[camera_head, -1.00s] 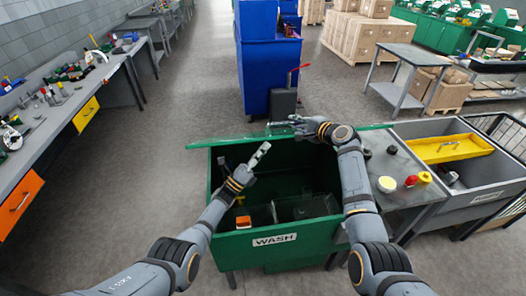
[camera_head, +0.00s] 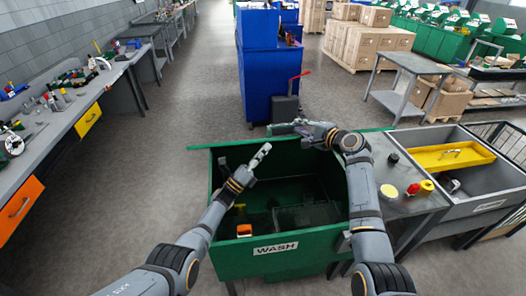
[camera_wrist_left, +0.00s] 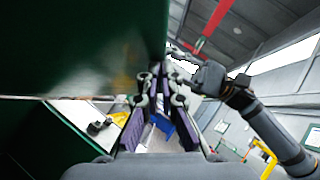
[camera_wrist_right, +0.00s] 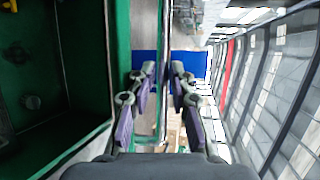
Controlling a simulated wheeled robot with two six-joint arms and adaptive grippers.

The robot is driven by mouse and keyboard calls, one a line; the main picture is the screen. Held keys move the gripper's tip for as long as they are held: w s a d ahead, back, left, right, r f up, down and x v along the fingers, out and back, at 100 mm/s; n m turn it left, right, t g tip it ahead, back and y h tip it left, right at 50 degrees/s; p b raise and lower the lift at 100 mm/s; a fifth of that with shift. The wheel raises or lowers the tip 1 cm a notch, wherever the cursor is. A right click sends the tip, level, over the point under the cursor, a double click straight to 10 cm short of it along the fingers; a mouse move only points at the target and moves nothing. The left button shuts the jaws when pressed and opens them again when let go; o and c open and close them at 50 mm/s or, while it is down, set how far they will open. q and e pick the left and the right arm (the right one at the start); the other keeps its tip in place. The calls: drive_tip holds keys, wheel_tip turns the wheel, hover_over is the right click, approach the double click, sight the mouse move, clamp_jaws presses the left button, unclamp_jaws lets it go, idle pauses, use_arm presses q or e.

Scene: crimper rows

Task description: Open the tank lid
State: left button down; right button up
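The green wash tank (camera_head: 275,249) stands in front of me with its top uncovered and its dark inside visible. Its lid (camera_head: 215,145) shows as a thin green strip along the far side, seen nearly edge-on. My right gripper (camera_head: 270,128) is at this strip, with its fingers apart; in the right wrist view (camera_wrist_right: 163,75) a thin edge runs between them, and contact is unclear. My left gripper (camera_head: 265,150) is over the tank opening, its fingertips close together and empty. In the left wrist view a large green surface (camera_wrist_left: 80,45) fills the upper left.
A grey side table (camera_head: 400,175) with small pots and a sink with a yellow tray (camera_head: 450,155) adjoin the tank on the right. A blue cabinet (camera_head: 268,75) stands behind. A workbench (camera_head: 60,110) lines the left, with open floor between.

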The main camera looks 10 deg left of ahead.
drive_tip(key=v, duration=0.9)
drive_tip(key=shift+s+d, duration=0.2)
drive_tip(key=shift+d, duration=0.15)
